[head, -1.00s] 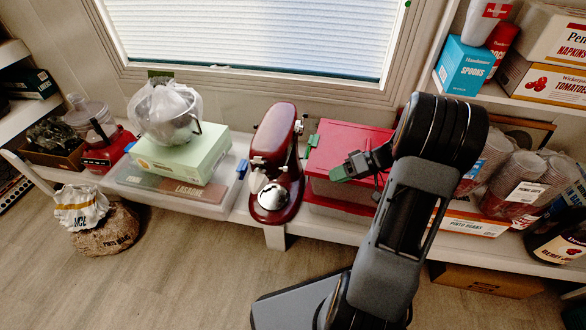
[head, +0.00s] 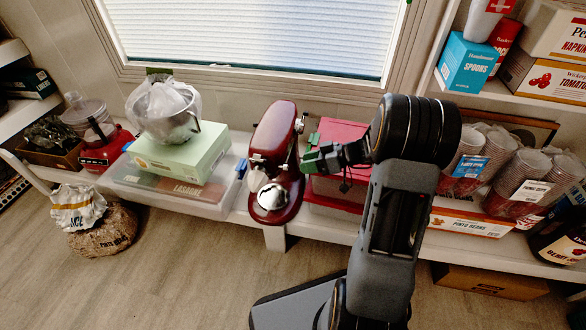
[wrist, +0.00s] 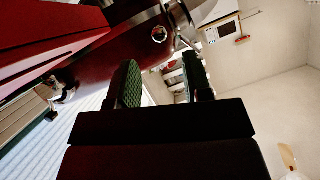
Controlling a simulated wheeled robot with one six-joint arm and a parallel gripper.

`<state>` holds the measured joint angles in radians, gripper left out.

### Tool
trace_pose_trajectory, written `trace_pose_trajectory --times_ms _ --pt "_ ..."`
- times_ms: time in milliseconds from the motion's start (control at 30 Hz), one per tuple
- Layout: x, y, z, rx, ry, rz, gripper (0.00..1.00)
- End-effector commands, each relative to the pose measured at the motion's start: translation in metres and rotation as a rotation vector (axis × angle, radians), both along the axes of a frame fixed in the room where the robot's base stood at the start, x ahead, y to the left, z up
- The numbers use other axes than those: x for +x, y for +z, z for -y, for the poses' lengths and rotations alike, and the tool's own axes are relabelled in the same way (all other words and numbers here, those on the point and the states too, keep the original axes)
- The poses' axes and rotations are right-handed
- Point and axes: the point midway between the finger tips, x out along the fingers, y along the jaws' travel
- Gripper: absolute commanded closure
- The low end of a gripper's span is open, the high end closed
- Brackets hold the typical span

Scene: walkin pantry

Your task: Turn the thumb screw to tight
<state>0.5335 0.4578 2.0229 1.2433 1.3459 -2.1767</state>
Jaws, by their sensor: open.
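A dark red stand mixer (head: 272,140) stands on the bench below the window. A small silver part, which looks like the thumb screw (head: 299,125), shows on the right side of its head in the head view. In the wrist view the mixer's red body (wrist: 95,45) fills the upper left, with a small round silver-rimmed fitting (wrist: 160,34) on it; I cannot tell if this is the screw. My gripper (head: 308,161) is open and empty, close to the mixer's right side. Its green-padded fingers (wrist: 161,70) point toward the mixer in the wrist view. The screw's angle is too small to read.
A red-lidded bin (head: 340,133) stands right of the mixer, under my arm. Left of the mixer are a clear tub (head: 205,207) and a green box (head: 180,158) bearing a metal bowl (head: 165,120). Stacked cups (head: 520,175) stand to the right. The floor in front is open.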

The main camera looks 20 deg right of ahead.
Motion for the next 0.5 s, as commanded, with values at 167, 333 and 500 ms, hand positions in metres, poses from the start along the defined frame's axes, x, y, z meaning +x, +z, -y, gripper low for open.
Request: trace_pose_trajectory --times_ms 167,333,500 --pt "0.01 -0.013 -0.025 0.0 0.003 -0.002 0.54" --pt "0.017 -0.018 -0.038 0.0 0.002 -0.002 0.54" --pt "0.019 -0.02 -0.044 0.001 0.0 -0.002 0.54"
